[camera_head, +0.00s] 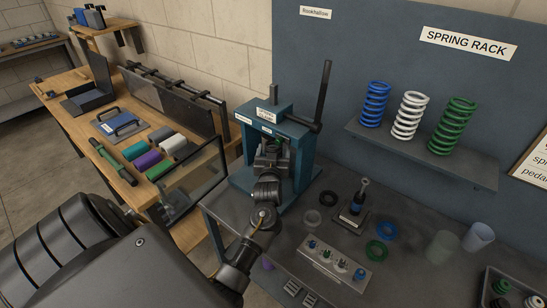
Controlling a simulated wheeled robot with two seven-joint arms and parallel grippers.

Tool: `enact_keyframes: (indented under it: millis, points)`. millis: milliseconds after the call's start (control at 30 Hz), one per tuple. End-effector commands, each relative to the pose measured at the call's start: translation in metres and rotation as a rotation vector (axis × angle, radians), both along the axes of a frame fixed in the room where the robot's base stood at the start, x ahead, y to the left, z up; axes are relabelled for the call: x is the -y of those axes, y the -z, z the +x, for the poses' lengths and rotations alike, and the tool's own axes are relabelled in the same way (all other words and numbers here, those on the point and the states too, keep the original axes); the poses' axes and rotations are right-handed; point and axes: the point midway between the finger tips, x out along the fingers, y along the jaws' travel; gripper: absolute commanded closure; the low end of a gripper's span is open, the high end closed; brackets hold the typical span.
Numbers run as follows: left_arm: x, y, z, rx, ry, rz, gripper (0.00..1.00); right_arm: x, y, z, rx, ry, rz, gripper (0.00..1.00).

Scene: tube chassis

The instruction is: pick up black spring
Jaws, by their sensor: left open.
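I cannot make out a black spring in this view. The spring rack (420,157) holds a blue spring (374,104), a white spring (410,115) and a green spring (452,126), all upright. My left gripper (282,145) is in front of the blue press (243,150), well to the left of the rack. It is open; its fingertips are small and dark against the press, and I see nothing held. My left arm hides part of the grey table. My right gripper is out of view.
On the grey table are a black ring (328,198), blue ring (386,229), green ring (377,251), small-part holder (322,263) and clear cups (478,237). The press handle (322,95) rises beside the rack. A wooden bench (75,82) stands left.

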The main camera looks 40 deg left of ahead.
Motion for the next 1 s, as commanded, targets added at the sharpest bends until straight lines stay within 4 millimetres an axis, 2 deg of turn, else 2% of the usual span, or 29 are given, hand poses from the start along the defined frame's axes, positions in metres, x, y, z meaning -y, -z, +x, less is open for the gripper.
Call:
enact_keyframes:
  millis: [100,367,467,833,867,1000]
  points:
    - [-0.0066,-0.0009,0.0101,0.000,0.000,0.000,0.24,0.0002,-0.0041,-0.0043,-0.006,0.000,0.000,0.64]
    - [-0.0084,0.0005,0.0125,0.001,0.000,-0.001,0.24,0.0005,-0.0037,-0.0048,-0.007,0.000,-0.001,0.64]
    - [-0.0083,0.0005,0.0125,0.001,0.000,-0.001,0.35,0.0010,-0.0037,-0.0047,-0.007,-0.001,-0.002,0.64]
    - [-0.0082,0.0005,0.0124,0.001,0.000,-0.001,0.83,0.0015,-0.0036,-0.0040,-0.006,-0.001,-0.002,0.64]
    - [-0.0081,0.0005,0.0124,0.001,0.000,-0.001,0.86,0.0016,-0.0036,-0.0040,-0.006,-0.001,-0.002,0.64]
    - [-0.0081,-0.0009,0.0126,0.004,0.001,0.000,0.86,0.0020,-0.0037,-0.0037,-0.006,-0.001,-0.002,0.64]
